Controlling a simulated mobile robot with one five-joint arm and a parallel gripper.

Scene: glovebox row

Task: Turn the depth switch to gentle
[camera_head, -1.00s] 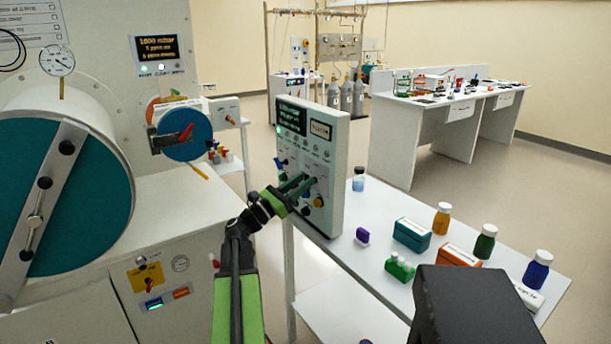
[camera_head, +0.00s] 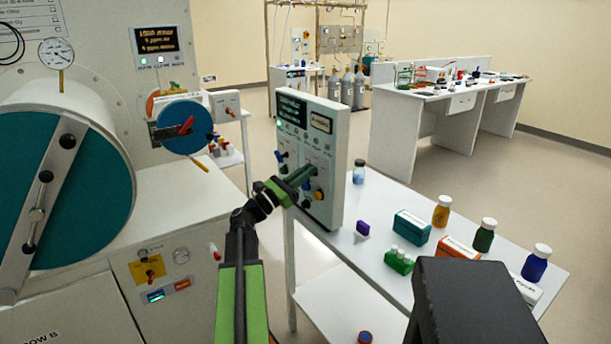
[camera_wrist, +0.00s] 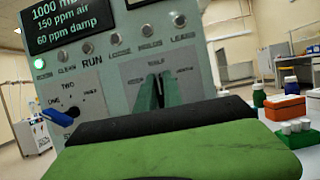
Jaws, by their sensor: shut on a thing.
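The control panel (camera_head: 325,150) is an upright grey-white box with a dark screen and small switches; it also fills the wrist view (camera_wrist: 100,70). My gripper (camera_head: 305,176) reaches its front face. In the wrist view, the green fingertips (camera_wrist: 157,92) are close together on a switch at the right of the panel. That switch is hidden between and behind them, so its pointer cannot be seen. The small lettering around it is too blurred to read. A blue-handled switch (camera_wrist: 57,116), with ONE and TWO marked near it, is left of my gripper. A yellow knob (camera_head: 318,195) sits just below my fingers.
A white table (camera_head: 380,265) right of the panel holds bottles, a teal box (camera_head: 411,227), an orange box (camera_head: 457,247) and a green vial rack (camera_head: 398,261). A large glovebox cylinder (camera_head: 75,190) stands at the left. Open floor lies behind.

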